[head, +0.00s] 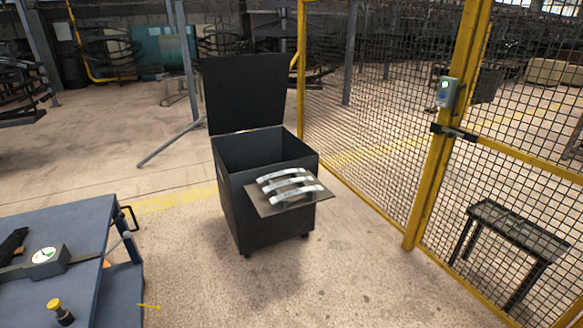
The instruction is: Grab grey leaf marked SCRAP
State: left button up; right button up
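Three curved grey leaves lie side by side on a flat brown shelf (264,207) at the front of a black bin (232,203). They are the far leaf (280,174), the middle leaf (291,185) and the near leaf (297,195). All three look silvery, arched and much alike. I cannot read a SCRAP mark on any of them from here. The bin's lid (245,95) stands open, and the part of its inside that I see looks dark and empty. Neither of my grippers is in view.
A blue cart (75,225) with a dial gauge (45,257) and a yellow-topped knob (55,306) stands at the lower left. A yellow mesh fence (375,130) runs along the right, with a dark bench (515,232) behind it. Floor between cart and bin is clear.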

aim_at(266, 189)
jog(key=z, duration=0.05)
jog(key=i, duration=2.15)
jog(key=z, duration=0.05)
